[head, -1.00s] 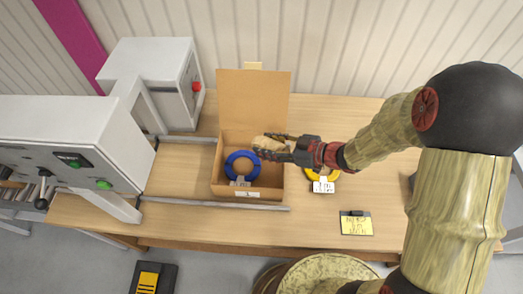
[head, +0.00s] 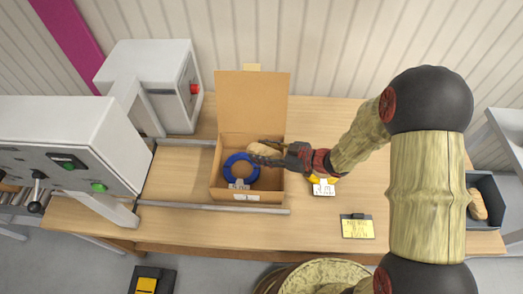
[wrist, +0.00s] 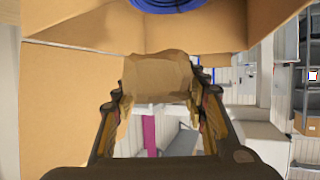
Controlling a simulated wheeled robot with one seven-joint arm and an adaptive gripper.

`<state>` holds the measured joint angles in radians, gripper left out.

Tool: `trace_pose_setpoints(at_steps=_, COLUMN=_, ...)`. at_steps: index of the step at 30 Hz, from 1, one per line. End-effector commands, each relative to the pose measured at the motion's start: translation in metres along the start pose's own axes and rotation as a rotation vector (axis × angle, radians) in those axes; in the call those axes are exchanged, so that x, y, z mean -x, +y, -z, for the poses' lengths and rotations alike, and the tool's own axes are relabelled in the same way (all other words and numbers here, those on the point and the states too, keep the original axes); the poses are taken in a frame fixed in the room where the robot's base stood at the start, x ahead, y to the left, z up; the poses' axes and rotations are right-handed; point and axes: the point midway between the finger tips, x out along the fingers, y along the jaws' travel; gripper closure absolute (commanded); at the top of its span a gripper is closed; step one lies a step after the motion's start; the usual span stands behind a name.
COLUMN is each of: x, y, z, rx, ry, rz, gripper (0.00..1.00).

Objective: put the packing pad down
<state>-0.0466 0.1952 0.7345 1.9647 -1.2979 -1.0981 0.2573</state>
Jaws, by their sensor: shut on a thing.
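The packing pad (head: 264,149) is a tan, crumpled paper-like piece. My gripper (head: 273,150) is shut on it, over the open cardboard box (head: 247,197). The pad also shows between the two fingers in the wrist view (wrist: 158,76). In the head view a blue cable reel (head: 233,178) lies inside the box, just left of and below the pad. The blue reel shows at the top edge of the wrist view (wrist: 170,4). Whether the pad touches the box or the reel I cannot tell.
The box lid (head: 251,98) stands up at the back. A yellow note (head: 357,228) lies at the front right. A dark tray (head: 493,205) holds another tan piece. Grey machines stand left.

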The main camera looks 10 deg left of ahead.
Motion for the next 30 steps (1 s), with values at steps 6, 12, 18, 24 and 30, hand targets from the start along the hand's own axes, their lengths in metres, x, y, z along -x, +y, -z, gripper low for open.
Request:
trace_pose_setpoints(at_steps=6, x=-0.0026, y=-0.0001, z=-0.0065, rx=0.0, ry=0.0, rz=0.0, gripper=0.74)
trace_pose_setpoints(at_steps=12, x=-0.0044, y=-0.0001, z=-0.0109, rx=0.0, ry=0.0, rz=0.0, gripper=0.74)
trace_pose_setpoints(at_steps=18, x=-0.0041, y=-0.0001, z=-0.0103, rx=0.0, ry=0.0, rz=0.0, gripper=0.5)
trace_pose_setpoints(at_steps=24, x=-0.0041, y=-0.0001, z=-0.0103, rx=0.0, ry=0.0, rz=0.0, gripper=0.39)
trace_pose_setpoints(at_steps=30, x=-0.0041, y=-0.0001, z=-0.0103, rx=0.0, ry=0.0, rz=0.0, gripper=0.39)
